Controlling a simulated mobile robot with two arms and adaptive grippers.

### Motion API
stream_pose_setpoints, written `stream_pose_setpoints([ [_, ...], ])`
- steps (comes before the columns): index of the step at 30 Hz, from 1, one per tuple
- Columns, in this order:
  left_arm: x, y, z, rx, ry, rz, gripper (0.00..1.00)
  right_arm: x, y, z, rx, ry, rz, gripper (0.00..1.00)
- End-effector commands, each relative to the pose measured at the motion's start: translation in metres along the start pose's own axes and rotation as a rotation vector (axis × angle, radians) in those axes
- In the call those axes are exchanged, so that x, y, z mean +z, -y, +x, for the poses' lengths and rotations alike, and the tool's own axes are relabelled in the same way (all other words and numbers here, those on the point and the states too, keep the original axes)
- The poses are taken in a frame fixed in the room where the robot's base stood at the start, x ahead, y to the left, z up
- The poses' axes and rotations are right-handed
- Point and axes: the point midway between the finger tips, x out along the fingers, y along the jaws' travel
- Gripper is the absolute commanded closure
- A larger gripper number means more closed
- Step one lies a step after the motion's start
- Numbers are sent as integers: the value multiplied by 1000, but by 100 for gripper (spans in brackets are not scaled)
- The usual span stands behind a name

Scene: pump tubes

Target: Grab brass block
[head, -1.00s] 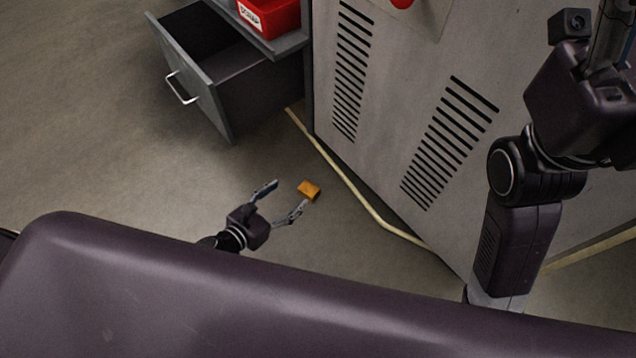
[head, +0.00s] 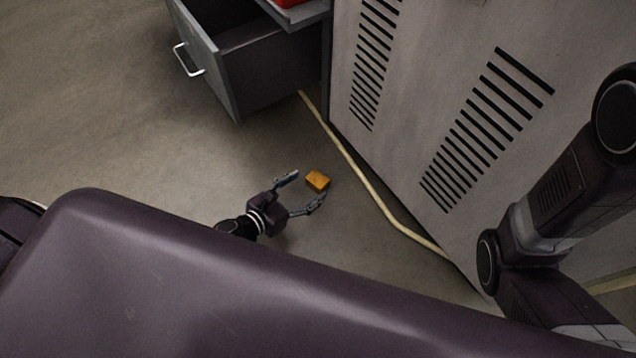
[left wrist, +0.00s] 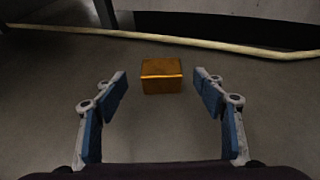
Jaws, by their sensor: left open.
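The brass block (head: 317,180) is a small orange-gold box on the floor, in front of the grey cabinet. My left gripper (head: 307,190) is open, low near the floor, with its fingers pointing toward the block. In the left wrist view the block (left wrist: 161,76) stands a little ahead of the fingertips, centred between the two open fingers (left wrist: 161,92). No finger touches it in that view. My right arm shows at the right of the head view, but its gripper is out of the picture.
A yellowish hose (head: 364,182) runs along the floor beyond the block, at the cabinet (head: 420,85) foot. An open drawer (head: 262,75) with a metal handle juts out at the upper left. Bare floor (head: 110,110) lies on the left.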

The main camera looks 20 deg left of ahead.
Motion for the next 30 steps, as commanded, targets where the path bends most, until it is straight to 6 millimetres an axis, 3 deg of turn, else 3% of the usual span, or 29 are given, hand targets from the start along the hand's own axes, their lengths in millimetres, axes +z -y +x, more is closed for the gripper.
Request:
stream_pose_setpoints([
  [10, -4, 2, 49, 0, 1, 2, 36, -10, 5, -23, -1, -4, 0, 29],
  [20, -2, 2, 56, 1, -1, 0, 36, -10, 6, -23, -2, -5, 0, 29],
  [30, -2, 2, 56, 0, 0, 0, 73, -10, 6, -23, -2, -5, 0, 29],
])
